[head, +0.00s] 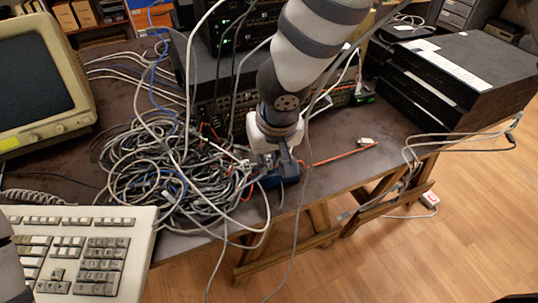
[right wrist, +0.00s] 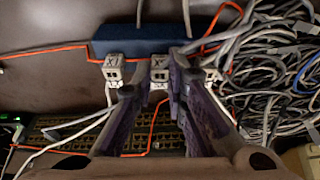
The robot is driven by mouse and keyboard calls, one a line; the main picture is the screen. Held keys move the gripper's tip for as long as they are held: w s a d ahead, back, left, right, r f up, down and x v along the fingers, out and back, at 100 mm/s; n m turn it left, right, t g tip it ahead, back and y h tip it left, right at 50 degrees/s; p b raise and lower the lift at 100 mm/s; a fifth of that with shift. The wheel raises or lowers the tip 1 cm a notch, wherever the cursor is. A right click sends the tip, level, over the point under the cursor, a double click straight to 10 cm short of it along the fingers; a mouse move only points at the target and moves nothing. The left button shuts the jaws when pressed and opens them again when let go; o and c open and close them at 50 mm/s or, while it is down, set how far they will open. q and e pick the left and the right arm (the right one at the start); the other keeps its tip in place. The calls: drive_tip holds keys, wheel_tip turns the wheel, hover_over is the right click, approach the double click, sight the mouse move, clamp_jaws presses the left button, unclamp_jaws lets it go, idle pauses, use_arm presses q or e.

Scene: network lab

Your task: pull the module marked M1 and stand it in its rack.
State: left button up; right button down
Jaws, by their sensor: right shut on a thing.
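My right gripper (head: 284,160) reaches down onto the table by the front edge, beside the cable heap. In the right wrist view its fingertips (right wrist: 154,82) are shut on a pale module (right wrist: 160,68), the middle one of a row in front of a long blue rack (right wrist: 135,45). Other pale modules stand on its left (right wrist: 113,66) and right (right wrist: 208,76). I cannot read which one is marked M1. In the head view the blue rack (head: 281,178) is mostly hidden by the gripper. My left gripper is out of view.
A large tangle of grey cables (head: 165,180) lies left of the gripper. An orange cable (head: 335,157) runs right to a small pale plug (head: 365,141). Network units (head: 330,98) stand behind; stacked black units (head: 460,75) stand right. A keyboard (head: 85,245) is front left.

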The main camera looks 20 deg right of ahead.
drive_tip(key=c, duration=1.5)
unclamp_jaws()
drive_tip(key=v, duration=1.2)
drive_tip(key=s+a+f+g+y, duration=0.1)
drive_tip(key=s+f+g, duration=0.1)
drive_tip(key=s+f, duration=0.5)
drive_tip(key=s+a+f+g+y, duration=0.1)
drive_tip(key=s+f+g+y, duration=0.15)
drive_tip(key=f, duration=0.75)
drive_tip(key=s+d+f+h, duration=0.1)
drive_tip(key=s+d+f, duration=0.2)
drive_tip(key=s, duration=0.3)
drive_tip(key=s+d+f+h, duration=0.1)
drive_tip(key=s+d+f, duration=0.3)
drive_tip(key=s+f, duration=0.2)
drive_tip(key=s+d+f+h, duration=0.1)
drive_tip(key=s+d+f, duration=0.3)
drive_tip(key=s, duration=0.2)
drive_tip(key=shift+f+g, duration=0.25)
drive_tip(key=shift+f, duration=0.05)
